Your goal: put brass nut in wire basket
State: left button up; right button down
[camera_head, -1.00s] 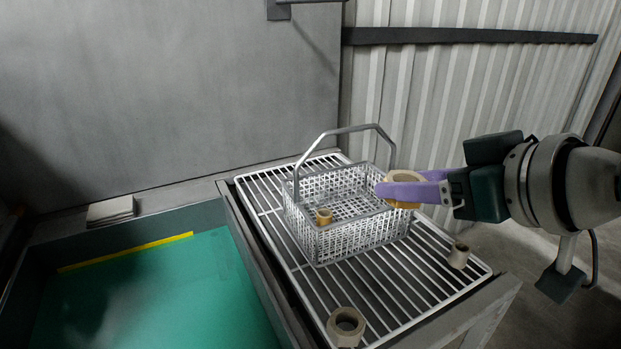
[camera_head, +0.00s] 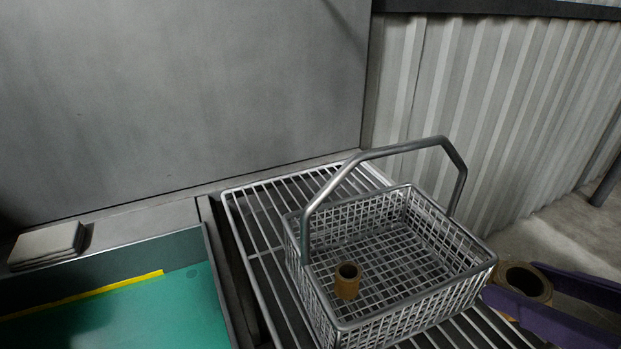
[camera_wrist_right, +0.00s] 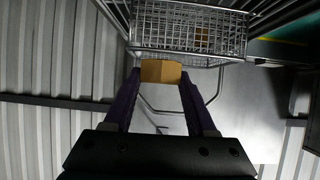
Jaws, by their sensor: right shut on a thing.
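The wire basket (camera_head: 400,318) stands on a slatted metal rack with its handle raised. A small brass nut (camera_head: 347,281) sits inside it, toward its left side. My right gripper (camera_head: 540,288), with purple fingers, is shut on a larger brass nut (camera_head: 520,281) just right of the basket's right corner in the head view. The right wrist view shows the held nut (camera_wrist_right: 161,71) between the fingertips, with the basket (camera_wrist_right: 188,30) beyond it. Whether the held nut touches the basket is hard to tell. My left gripper is not in view.
The slatted rack (camera_head: 248,232) extends around the basket. A green-floored basin (camera_head: 150,310) with a yellow strip lies at left. A grey pad (camera_head: 47,243) rests on the ledge behind it. A grey panel and a corrugated wall (camera_head: 480,110) close off the back.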

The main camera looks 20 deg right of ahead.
jog(key=w, duration=1.6)
jog(key=shift+a+f+b, duration=0.15)
jog(key=shift+f+b, duration=0.3)
jog(key=shift+f, duration=1.3)
jog(key=shift+a+f+b, duration=0.1)
jog(key=shift+f+b, duration=0.35)
jog(key=shift+f, duration=1.25)
jog(key=shift+f, duration=0.15)
jog(key=shift+f+b, duration=0.3)
jog(key=shift+f, duration=0.2)
jog(key=c, duration=0.5)
grip_release()
jog(key=shift+f, duration=0.2)
jog(key=shift+r, duration=0.1)
